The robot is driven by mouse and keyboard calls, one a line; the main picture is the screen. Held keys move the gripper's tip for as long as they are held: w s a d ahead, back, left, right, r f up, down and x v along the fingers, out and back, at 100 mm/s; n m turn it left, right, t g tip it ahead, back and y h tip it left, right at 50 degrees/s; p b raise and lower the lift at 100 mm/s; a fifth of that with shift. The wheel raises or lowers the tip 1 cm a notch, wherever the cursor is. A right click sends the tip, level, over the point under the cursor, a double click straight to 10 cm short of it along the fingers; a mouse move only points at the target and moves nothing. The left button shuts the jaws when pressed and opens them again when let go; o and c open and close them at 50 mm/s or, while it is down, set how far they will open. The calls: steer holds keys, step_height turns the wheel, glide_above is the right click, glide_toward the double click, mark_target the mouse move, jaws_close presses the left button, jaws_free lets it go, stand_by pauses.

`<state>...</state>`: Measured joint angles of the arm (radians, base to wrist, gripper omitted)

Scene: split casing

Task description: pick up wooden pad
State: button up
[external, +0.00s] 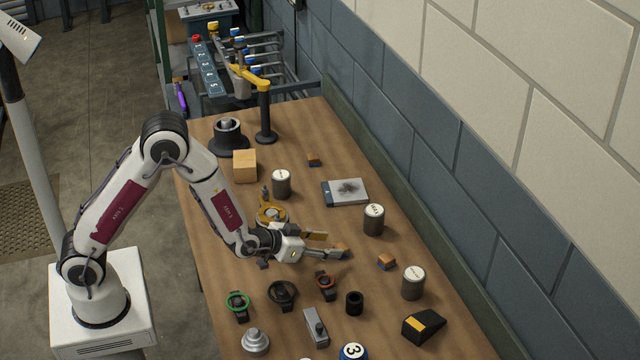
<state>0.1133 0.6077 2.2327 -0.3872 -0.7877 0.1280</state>
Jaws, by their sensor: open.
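My gripper (336,245) reaches out low over the middle of the wooden table, its fingers pointing right. Its jaws are open. A small orange-brown wooden piece (342,247) shows at the fingertips; I cannot tell whether either finger touches it. A larger plain wooden block (245,166) sits at the back left. Which of these is the wooden pad is not clear from this view.
Labelled grey cylinders (374,220) stand around the gripper, with another cylinder (413,283) at right. A flat grey plate (345,192) lies behind. Valve handles (281,293) and a black wedge (424,325) fill the front. A wall runs along the table's right side.

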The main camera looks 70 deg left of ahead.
mark_target(340, 247)
steer(key=shift+w+a+f, duration=0.1)
steer(key=shift+w+f, duration=0.1)
steer(key=shift+w, duration=0.15)
steer(key=shift+f, duration=0.1)
steer(key=shift+x, duration=2.55)
steer(key=shift+s+f, duration=0.1)
steer(key=shift+f, duration=0.05)
steer(key=c, duration=1.1)
